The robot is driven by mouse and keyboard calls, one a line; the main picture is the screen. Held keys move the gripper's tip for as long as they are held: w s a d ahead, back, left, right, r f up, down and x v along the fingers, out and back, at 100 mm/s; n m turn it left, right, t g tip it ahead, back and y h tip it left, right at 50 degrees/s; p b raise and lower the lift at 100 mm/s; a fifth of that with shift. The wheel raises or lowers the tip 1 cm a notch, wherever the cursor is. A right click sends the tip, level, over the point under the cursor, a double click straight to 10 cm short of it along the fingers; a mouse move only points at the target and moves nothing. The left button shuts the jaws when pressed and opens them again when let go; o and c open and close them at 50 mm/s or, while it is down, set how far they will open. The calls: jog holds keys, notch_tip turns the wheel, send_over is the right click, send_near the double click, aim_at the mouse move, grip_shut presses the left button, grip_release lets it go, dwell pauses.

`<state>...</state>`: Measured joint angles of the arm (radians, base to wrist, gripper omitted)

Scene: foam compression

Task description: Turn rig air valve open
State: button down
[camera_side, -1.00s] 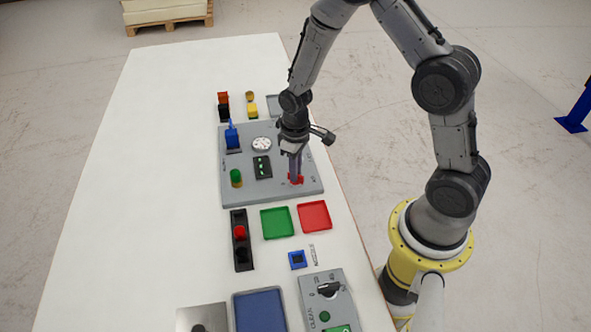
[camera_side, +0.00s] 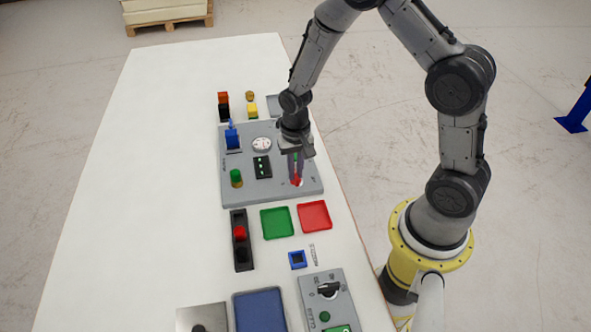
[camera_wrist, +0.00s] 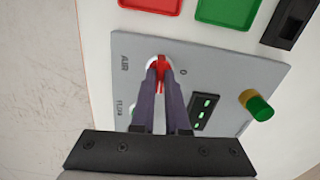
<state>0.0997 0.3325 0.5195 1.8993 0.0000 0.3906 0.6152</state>
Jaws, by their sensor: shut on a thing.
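The rig panel (camera_side: 233,192) is a grey plate on the white table. The red air valve handle (camera_side: 296,182) sits near its front right corner. In the wrist view the red valve handle (camera_wrist: 160,62) is beside the "AIR" label. My gripper (camera_side: 295,178) points down at the valve, and in the wrist view my gripper (camera_wrist: 162,80) is shut on the red handle, with the handle between its fingertips. The fingers hide part of the handle, and its exact angle is hard to read in the side view.
On the panel stand a green-topped knob (camera_side: 236,177), a black block with green lights (camera_side: 262,167), a white dial (camera_side: 262,144) and a blue part (camera_side: 232,138). A green tray (camera_side: 277,223) and a red tray (camera_side: 314,216) lie just in front of the panel.

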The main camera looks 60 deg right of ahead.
jog(key=shift+r+m, duration=0.1)
jog(key=shift+m, duration=0.4)
jog(key=c, duration=0.9)
grip_release()
notch_tip(320, 180, up, 14)
jog(key=shift+f, duration=0.15)
